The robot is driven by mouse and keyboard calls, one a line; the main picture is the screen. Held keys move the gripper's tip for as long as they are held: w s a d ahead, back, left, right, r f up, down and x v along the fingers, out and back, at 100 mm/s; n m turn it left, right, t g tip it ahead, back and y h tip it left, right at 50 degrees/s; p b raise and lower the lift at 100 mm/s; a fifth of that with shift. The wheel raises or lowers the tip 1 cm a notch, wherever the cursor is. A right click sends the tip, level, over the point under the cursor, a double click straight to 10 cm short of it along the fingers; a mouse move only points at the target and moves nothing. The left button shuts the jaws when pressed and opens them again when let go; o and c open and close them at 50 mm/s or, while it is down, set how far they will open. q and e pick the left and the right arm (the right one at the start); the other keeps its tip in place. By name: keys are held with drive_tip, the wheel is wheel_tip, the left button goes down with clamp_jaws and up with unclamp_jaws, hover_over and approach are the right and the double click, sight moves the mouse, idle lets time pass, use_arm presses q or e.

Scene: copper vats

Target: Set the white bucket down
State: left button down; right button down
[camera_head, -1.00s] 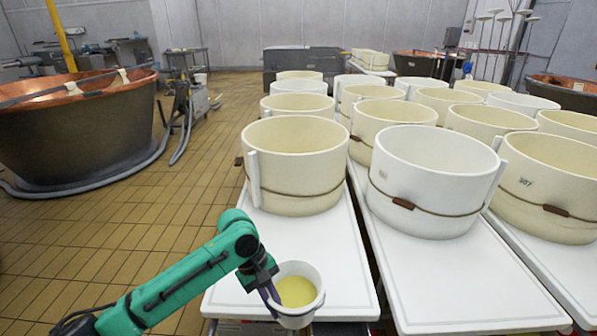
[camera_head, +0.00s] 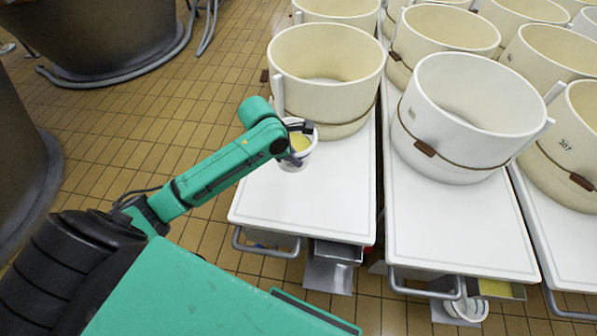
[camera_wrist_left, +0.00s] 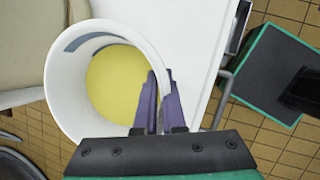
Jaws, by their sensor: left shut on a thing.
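The white bucket (camera_head: 294,165), with yellow liquid in it, is over the near part of the left white table (camera_head: 320,200), just in front of a cream vat (camera_head: 320,65). My left gripper (camera_head: 293,158) is shut on the bucket's wall at its rim. In the left wrist view the bucket (camera_wrist_left: 60,95) fills the left half, and the two purple fingers (camera_wrist_left: 158,105) pinch its right side. The bucket looks about upright. I cannot tell whether its base touches the table. My right gripper is not in view.
A white vat (camera_head: 455,110) stands on the middle table (camera_head: 450,230), with more vats behind. The left table's front is bare. A metal handle (camera_head: 265,250) sticks out at its front edge. Tiled floor (camera_head: 150,140) lies open to the left.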

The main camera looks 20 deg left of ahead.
use_arm(q)
wheel_tip(320, 180, down, 16)
drive_tip(key=shift+w+r+b, duration=0.1)
drive_tip(key=shift+r+b, duration=0.1)
drive_tip(key=shift+b, duration=0.95)
drive_tip(key=c, duration=1)
unclamp_jaws()
drive_tip(key=p+v, duration=0.3)
drive_tip(key=v, duration=0.9)
